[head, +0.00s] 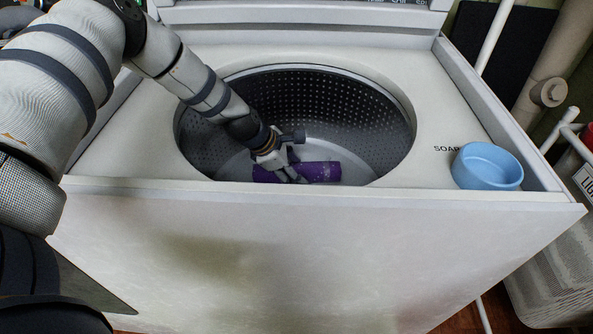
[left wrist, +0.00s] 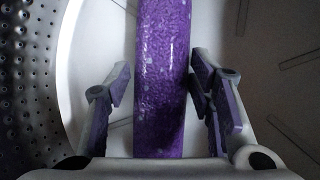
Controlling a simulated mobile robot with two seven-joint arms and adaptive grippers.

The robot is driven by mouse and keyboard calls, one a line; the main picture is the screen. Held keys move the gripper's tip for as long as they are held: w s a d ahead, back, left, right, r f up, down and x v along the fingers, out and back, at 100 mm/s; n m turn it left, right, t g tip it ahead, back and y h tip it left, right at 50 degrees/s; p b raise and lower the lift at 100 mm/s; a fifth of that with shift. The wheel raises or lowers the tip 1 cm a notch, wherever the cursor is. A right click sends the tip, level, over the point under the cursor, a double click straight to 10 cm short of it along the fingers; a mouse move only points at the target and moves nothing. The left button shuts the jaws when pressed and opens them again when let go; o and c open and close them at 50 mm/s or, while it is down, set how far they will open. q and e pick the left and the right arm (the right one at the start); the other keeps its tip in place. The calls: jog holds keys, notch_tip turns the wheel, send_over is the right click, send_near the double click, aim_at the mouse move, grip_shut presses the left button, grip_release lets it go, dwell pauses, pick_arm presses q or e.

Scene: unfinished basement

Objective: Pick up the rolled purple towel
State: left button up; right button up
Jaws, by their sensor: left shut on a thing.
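The rolled purple towel (head: 318,172) lies at the bottom of the washer drum (head: 335,110), near its front wall. My left arm reaches down through the round opening. My left gripper (head: 288,172) is at the towel and shut on it, toward the left part of the roll. In the left wrist view the towel (left wrist: 161,80) runs lengthwise between the two fingers (left wrist: 160,92). The right-hand finger lies against it; a gap seems to show beside the left-hand finger. The washer's front rim hides the towel's lower edge in the head view. My right gripper is not seen.
The white washer top (head: 430,120) surrounds the opening, with a raised front edge. A blue bowl (head: 487,166) stands at its right by the word SOAP. Pipes (head: 553,70) and a white rack (head: 562,135) stand further right. The drum's right side is empty.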

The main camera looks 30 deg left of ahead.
aim_at(294, 166)
pick_arm(q)
notch_tip(294, 166, up, 18)
jog(key=p, duration=0.3)
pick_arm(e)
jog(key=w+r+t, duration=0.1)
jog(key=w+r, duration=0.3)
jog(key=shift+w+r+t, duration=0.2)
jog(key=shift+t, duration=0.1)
pick_arm(q)
jog(key=o, duration=0.3)
